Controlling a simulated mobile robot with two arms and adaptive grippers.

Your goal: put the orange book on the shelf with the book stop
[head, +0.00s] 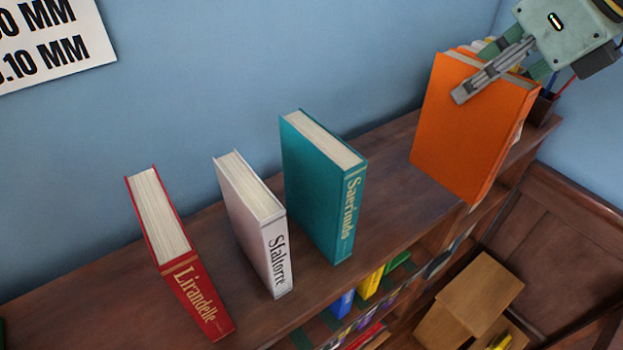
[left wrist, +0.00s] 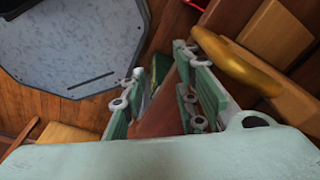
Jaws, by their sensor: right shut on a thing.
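The orange book (head: 470,130) is upright and slightly tilted in the head view, at the right end of the wooden bookcase top (head: 385,205). My right gripper (head: 490,72) is shut on its upper edge, with one grey finger across the near cover; the other finger is mostly hidden. I cannot tell whether the book's bottom touches the wood. My left gripper (left wrist: 162,108) shows only in the left wrist view, with its green fingers apart and brown wood visible between them. I cannot make out a book stop.
A red book (head: 180,255), a white book (head: 255,225) and a teal book (head: 322,187) stand apart on the bookcase top. Bare wood lies between teal and orange books. A dark pen cup (head: 543,108) stands behind the orange book. A cardboard box (head: 480,295) is below right.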

